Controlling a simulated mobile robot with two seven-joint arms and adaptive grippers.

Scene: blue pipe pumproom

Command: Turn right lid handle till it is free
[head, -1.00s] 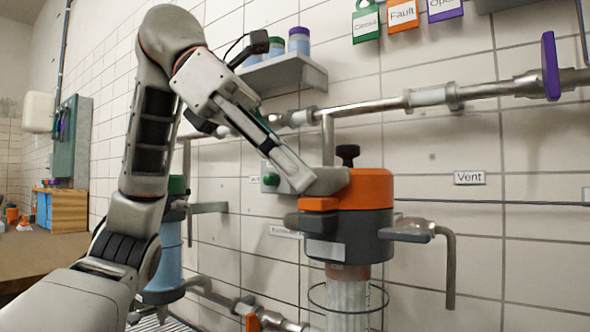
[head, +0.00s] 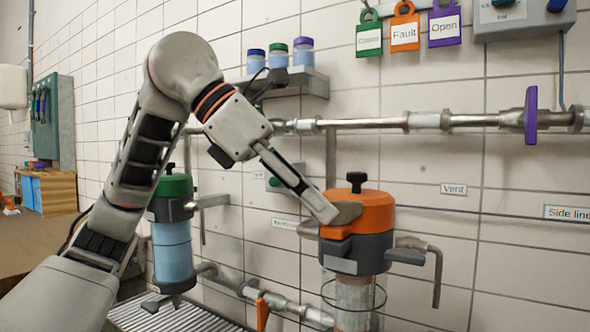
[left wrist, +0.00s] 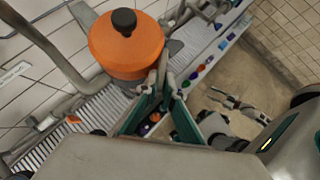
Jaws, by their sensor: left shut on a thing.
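The right canister has an orange lid (head: 372,212) with a black knob on top, set on a dark grey collar (head: 372,250). The lid's orange handle (head: 335,232) sticks out at its left front, partly hidden by fingers. My left gripper (head: 346,214) reaches in from the left and is shut on this handle. In the left wrist view, the orange lid (left wrist: 125,48) is beyond the fingers of my left gripper (left wrist: 165,88); the grip itself is hard to see there. A grey gripper shape, apparently my right one (left wrist: 238,106), shows small over the floor.
A canister with a green lid (head: 175,185) stands to the left. A bent grey pipe (head: 437,270) is close right of the orange-lidded canister. A horizontal pipe (head: 370,124) with a purple handle (head: 531,115) runs above. A shelf (head: 285,84) holds jars.

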